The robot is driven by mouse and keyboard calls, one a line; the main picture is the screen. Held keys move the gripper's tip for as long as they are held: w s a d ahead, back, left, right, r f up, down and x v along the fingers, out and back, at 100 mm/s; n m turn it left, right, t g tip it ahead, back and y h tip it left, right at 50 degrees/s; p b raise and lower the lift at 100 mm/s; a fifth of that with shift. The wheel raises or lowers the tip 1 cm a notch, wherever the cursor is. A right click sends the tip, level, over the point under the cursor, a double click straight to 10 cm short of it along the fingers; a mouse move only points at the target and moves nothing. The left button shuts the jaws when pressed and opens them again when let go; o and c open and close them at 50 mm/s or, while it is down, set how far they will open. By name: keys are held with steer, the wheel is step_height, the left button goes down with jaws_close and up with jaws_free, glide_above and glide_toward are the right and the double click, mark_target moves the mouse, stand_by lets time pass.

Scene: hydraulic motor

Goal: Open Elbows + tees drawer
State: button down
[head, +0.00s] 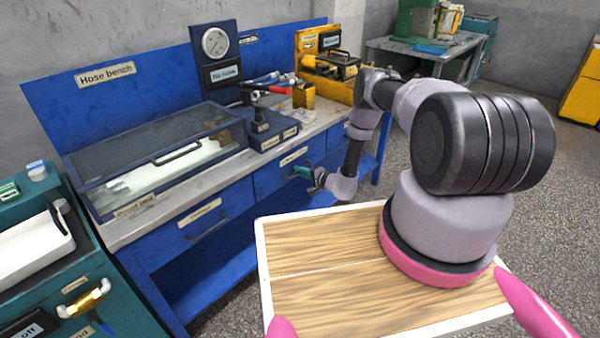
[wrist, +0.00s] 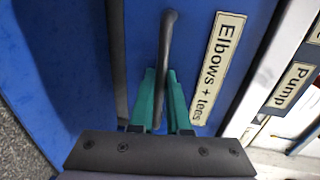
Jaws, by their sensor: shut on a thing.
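The Elbows + tees drawer (head: 272,178) is the middle blue drawer front under the hose bench top. In the wrist view its label, "Elbows + tees" (wrist: 217,68), is clear to read, beside a dark bar handle (wrist: 167,45). My gripper (head: 302,172) is at this drawer's front. In the wrist view the green fingers of my gripper (wrist: 160,74) are shut on the handle, one on each side of it. In the head view the gripper hides most of the handle. The drawer looks about flush with the bench front; a small gap cannot be told.
Another blue drawer with a handle (head: 207,227) is to the left. A teal cabinet (head: 70,270) is at the left.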

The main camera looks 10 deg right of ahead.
steer(key=shift+s+d, duration=0.1)
stand_by(0.8)
steer(key=f+v, duration=0.2)
steer(key=v, duration=0.7)
steer(key=f+v, duration=0.2)
steer(key=v, duration=0.8)
steer(key=shift+s+d, duration=0.25)
steer(key=shift+s, duration=0.15)
steer(key=c, duration=1.2)
jaws_free()
steer(key=shift+o, duration=0.2)
steer(key=v, duration=1)
steer(key=shift+s+d, duration=0.25)
steer(key=shift+s, duration=0.05)
steer(key=shift+r, duration=0.1)
